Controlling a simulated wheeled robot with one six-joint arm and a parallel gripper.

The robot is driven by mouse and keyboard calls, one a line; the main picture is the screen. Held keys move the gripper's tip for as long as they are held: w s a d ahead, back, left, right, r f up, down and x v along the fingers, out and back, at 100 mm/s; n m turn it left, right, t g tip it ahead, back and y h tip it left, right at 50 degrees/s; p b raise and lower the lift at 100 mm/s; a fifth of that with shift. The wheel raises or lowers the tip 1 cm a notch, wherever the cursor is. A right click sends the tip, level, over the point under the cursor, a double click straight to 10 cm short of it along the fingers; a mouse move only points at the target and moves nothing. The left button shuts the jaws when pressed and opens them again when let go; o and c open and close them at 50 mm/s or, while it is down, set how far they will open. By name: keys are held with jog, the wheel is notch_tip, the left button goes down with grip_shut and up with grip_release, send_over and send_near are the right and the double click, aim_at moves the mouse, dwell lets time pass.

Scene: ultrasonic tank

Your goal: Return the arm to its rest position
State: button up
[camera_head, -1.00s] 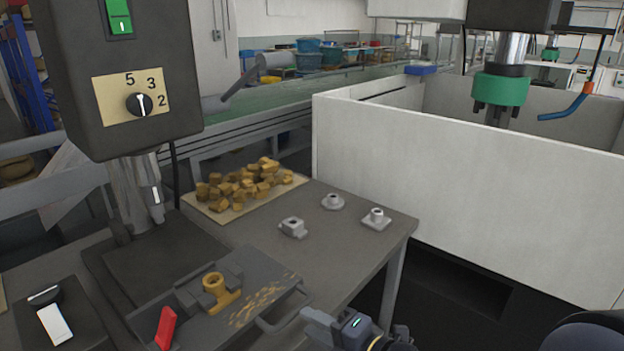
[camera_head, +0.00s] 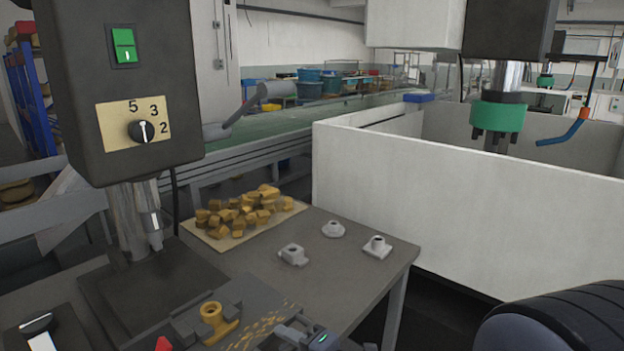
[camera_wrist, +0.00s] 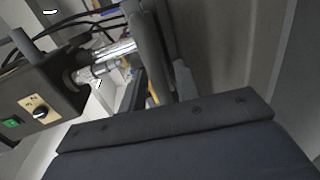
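My gripper (camera_head: 290,334) shows at the bottom edge of the head view, in front of the vise with a yellow-brown fitting (camera_head: 212,318). Only part of it is in the picture, and I cannot tell how far its fingers are apart. I see nothing held in it. A dark ribbed link of my arm fills the lower right corner of the head view. The wrist view is tilted and shows the drill press head (camera_wrist: 36,108) at left. A large dark block fills its lower part and hides what lies behind.
The drill press (camera_head: 122,90) stands at left. A white-walled tank (camera_head: 460,205) rises at right, with a green-collared spindle (camera_head: 498,117) above it.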

jog(key=p+v, duration=0.2)
jog(key=v, duration=0.9)
jog(key=x, duration=0.4)
jog(key=b+x, duration=0.1)
jog(key=x, duration=0.9)
jog(key=shift+r, duration=0.3)
jog(key=shift+b, duration=0.3)
